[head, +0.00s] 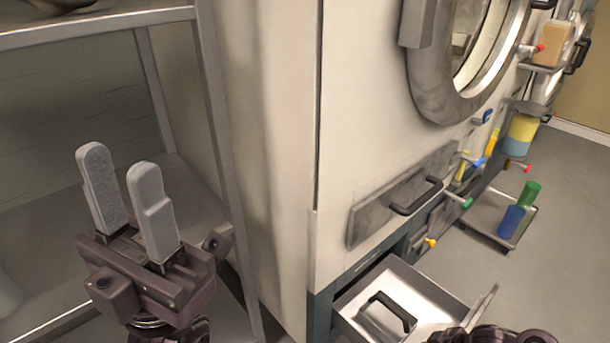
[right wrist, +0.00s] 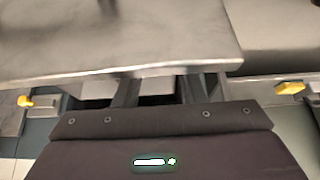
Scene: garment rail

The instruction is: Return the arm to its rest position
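My left gripper (head: 120,165) stands upright at the left of the head view, in front of a metal shelf rack. Its two grey fingers are apart with nothing between them. Only a dark piece of my right arm shows at the bottom right edge of the head view, close to the pulled-out drawer (head: 348,298). In the right wrist view, the dark body of my right gripper (right wrist: 158,92) fills the bottom. Its two fingers are spread and reach under the edge of a grey metal panel (right wrist: 120,45). The panel hides their tips.
The metal shelf rack (head: 225,120) stands close by my left gripper. A large white machine (head: 360,90) with a round door (head: 425,75) fills the middle. A flat thing with a black handle (head: 392,310) lies in the drawer. A low cart (head: 485,222) holds bottles. Floor is clear at right.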

